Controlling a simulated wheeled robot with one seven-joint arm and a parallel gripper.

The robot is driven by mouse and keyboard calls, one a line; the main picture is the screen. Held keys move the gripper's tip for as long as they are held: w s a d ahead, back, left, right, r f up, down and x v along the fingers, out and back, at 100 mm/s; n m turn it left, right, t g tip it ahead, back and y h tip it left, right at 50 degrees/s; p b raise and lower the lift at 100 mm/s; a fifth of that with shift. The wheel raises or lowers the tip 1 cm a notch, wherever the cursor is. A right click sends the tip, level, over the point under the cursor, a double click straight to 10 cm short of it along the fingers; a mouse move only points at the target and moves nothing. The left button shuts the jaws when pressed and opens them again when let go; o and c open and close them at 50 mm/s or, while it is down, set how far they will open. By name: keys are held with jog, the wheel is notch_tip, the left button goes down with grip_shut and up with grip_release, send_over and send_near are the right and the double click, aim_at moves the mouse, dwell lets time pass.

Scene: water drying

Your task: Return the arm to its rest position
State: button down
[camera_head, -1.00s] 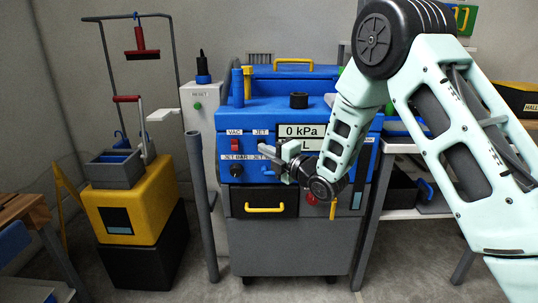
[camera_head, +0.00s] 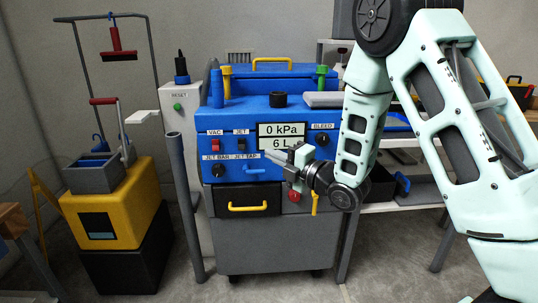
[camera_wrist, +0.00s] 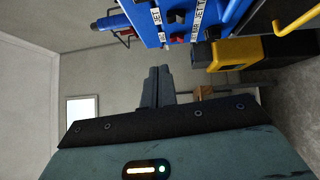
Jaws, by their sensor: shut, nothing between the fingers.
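My gripper (camera_head: 272,158) is in front of the blue machine (camera_head: 245,115), its fingers pointing left across the lower part of the front panel. Its fingers are together with nothing between them. In the wrist view my gripper (camera_wrist: 158,86) shows as two dark fingers side by side, with open air past the tips. The arm bends down from the upper right, with the elbow at the top. Part of the panel behind the fingers is hidden.
The panel has a display (camera_head: 281,136), switches and knobs, with a drawer with a yellow handle (camera_head: 247,208) below. A grey post (camera_head: 184,200) stands at left. A yellow stand (camera_head: 112,205) is further left. A shelf (camera_head: 400,195) lies behind the arm at right.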

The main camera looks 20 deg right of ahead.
dwell(0.4)
jog(key=s+a+f+m+g+h, duration=0.4)
jog(key=s+a+m+g, duration=0.55)
jog(key=s+a, duration=0.2)
jog(key=s+r+m+g+h, duration=0.1)
jog(key=s+m+g+h, duration=0.45)
jog(key=s, duration=1.85)
notch_tip(320, 180, up, 26)
jog(key=m+g+y+p, duration=0.1)
jog(key=p, duration=2.5)
jog(key=shift+a+m+g, duration=0.25)
jog(key=shift+m+g, duration=0.05)
jog(key=shift+g, duration=0.1)
